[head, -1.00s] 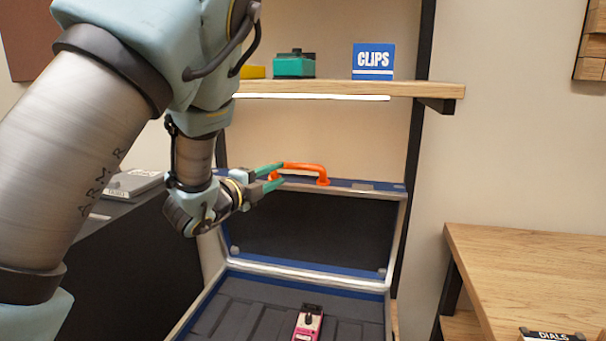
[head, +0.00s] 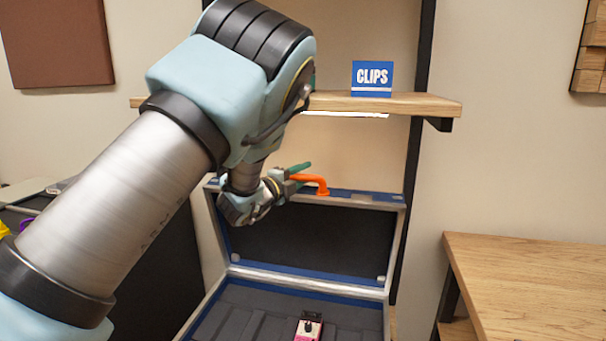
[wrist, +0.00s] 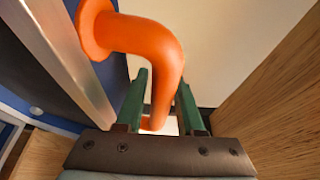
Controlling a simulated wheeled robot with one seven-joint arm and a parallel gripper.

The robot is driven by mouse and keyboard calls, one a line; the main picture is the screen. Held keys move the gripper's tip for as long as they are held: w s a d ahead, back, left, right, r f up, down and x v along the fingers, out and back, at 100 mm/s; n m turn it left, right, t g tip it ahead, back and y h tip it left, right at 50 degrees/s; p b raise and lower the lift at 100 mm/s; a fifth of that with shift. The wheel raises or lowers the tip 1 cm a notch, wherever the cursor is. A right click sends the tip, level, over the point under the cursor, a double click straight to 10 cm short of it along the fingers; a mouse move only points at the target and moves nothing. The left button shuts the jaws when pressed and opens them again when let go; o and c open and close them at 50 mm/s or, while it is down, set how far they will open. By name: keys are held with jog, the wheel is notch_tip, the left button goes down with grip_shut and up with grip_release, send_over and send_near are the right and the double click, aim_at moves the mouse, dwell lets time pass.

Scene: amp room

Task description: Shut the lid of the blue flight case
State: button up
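The blue flight case stands open in the head view; its lid (head: 300,232) is upright, with a dark lining and a blue and metal rim. An orange handle (head: 323,187) is on the lid's top edge and looms large in the wrist view (wrist: 160,62). My gripper (head: 302,173) is at the handle's left part, with its green fingers on either side of the handle in the wrist view (wrist: 163,85). The fingers look apart, with a gap showing beside the right one. Firm contact cannot be made out. My wrist hides the lid's left upper part.
A pink pedal (head: 308,328) lies in the case's base (head: 262,312). A wooden shelf (head: 425,105) with a blue CLIPS sign (head: 372,79) is above and behind the lid. A wooden table (head: 530,275) stands to the right, with a gap between it and the case.

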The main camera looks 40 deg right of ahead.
grip_shut()
dwell(1.4)
